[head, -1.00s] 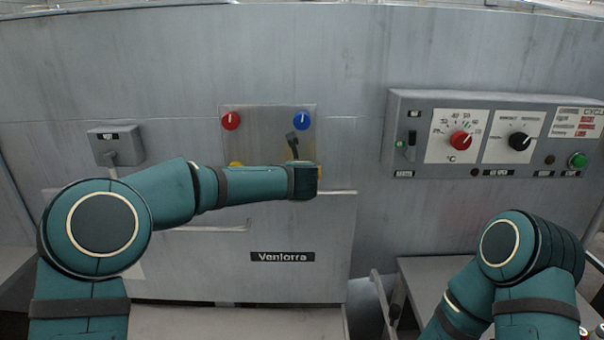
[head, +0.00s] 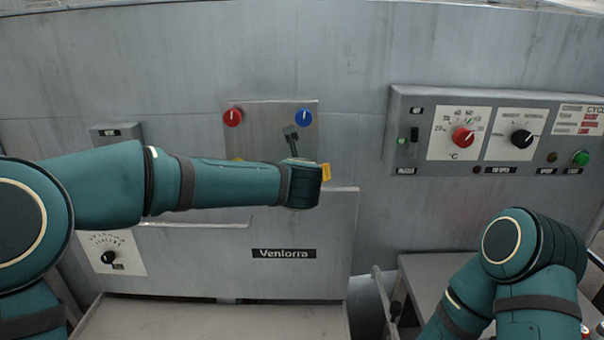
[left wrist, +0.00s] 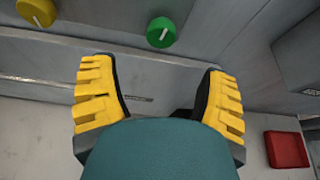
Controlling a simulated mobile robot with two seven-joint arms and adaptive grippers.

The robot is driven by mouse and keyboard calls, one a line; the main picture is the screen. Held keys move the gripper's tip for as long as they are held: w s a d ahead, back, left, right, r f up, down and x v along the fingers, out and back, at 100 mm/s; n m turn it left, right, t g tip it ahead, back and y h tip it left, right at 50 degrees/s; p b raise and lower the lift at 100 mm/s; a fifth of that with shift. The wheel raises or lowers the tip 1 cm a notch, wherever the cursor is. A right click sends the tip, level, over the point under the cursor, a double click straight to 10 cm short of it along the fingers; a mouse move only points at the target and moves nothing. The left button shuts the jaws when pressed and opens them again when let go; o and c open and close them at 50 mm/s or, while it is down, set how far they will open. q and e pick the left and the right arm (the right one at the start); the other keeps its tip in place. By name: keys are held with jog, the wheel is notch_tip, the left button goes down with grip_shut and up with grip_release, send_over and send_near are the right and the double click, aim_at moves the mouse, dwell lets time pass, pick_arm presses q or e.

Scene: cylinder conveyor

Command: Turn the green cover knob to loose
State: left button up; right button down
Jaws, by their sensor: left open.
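The green knob (left wrist: 162,32) with a white pointer line shows at the top middle of the left wrist view. My left gripper (left wrist: 160,75) is open and empty, its two yellow ridged fingers spread below the knob in that picture and apart from it. In the head view my left arm crosses in front of the lower part of the knob plate (head: 262,130) and hides the green knob. My right arm shows at the lower right, but its gripper is out of view.
A red knob (head: 233,117) and a blue knob (head: 304,117) sit on the plate's upper part. A yellow knob (left wrist: 37,12) is left of the green one. A control box (head: 440,130) juts out at the right. A red block (left wrist: 287,150) shows at lower right.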

pick_arm(q)
jog(key=shift+v, duration=1.1)
jog(key=s+a+f+m+g+h, duration=0.1)
jog(key=s+a+f+m+g, duration=0.15)
jog(key=f+m, duration=0.6)
jog(key=s+a+f+m+g, duration=0.1)
jog(key=s+f+m, duration=0.3)
jog(key=f, duration=0.8)
jog(key=s+a+f+m+g+h, duration=0.1)
jog(key=a+f+m+g, duration=0.1)
jog(key=f+m, duration=0.7)
jog(key=s+a+f+m+g, duration=0.2)
jog(key=s+f+m+g, duration=0.1)
jog(key=s+f+m, duration=0.3)
jog(key=s+a+f+m+g+h, duration=0.1)
jog(key=s+f+m, duration=0.6)
jog(key=s, duration=0.8)
notch_tip(320, 180, down, 3)
jog(key=shift+s+a+r+g, duration=0.1)
jog(key=shift+s+a+g, duration=0.1)
jog(key=shift+a+g, duration=0.7)
jog(key=shift+d+m+g, duration=0.25)
jog(key=shift+d, duration=0.05)
